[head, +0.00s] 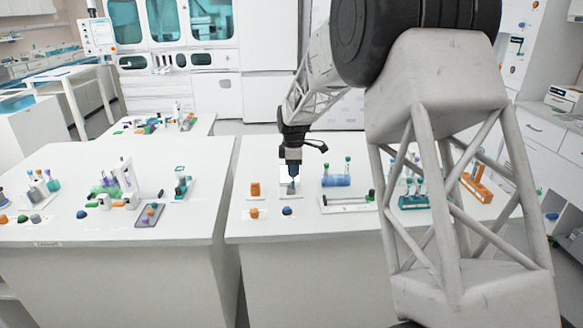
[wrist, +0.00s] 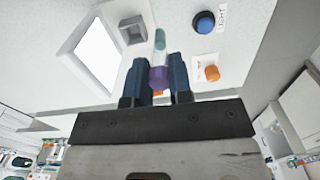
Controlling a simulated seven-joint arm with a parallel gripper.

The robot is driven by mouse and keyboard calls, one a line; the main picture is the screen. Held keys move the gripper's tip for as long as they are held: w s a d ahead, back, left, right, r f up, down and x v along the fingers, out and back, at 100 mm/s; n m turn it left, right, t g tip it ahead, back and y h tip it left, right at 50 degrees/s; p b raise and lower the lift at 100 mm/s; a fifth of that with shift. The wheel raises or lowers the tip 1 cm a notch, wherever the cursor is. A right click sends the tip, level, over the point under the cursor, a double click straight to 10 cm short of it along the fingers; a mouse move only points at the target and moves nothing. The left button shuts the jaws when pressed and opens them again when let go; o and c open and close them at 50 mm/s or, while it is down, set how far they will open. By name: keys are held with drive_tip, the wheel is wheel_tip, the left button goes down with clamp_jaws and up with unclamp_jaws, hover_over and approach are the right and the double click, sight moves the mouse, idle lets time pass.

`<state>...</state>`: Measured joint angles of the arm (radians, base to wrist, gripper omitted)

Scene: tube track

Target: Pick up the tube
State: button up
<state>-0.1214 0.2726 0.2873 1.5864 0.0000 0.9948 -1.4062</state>
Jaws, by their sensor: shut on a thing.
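My gripper (wrist: 162,68) is shut on a tube (wrist: 160,42) with a purple cap and a pale teal far part. The cap sits between the two dark blue fingers. In the head view my gripper (head: 293,172) points down over the right-hand table. There the tube is too small or hidden to make out. A small grey square holder (wrist: 132,30) lies beside the tube in the wrist view; I cannot tell whether the tube is fully clear of it. The holder also shows below the gripper in the head view (head: 291,189).
A blue button (wrist: 204,22) and an orange piece (wrist: 211,73) are near the tube. A bright white square panel (wrist: 97,54) lies beside the holder. A blue tube rack (head: 337,181) stands right of the gripper, with a green rack (head: 413,202) and orange rack (head: 478,188) farther right.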

drive_tip(key=s+d+r, duration=0.1)
drive_tip(key=s, duration=1)
drive_tip(key=shift+s+d, duration=0.2)
drive_tip(key=shift+s, duration=0.15)
drive_tip(key=shift+f, duration=0.45)
drive_tip(key=shift+f, duration=1.05)
drive_tip(key=shift+f, duration=0.7)
drive_tip(key=m, duration=1)
drive_tip(key=shift+m, duration=2.2)
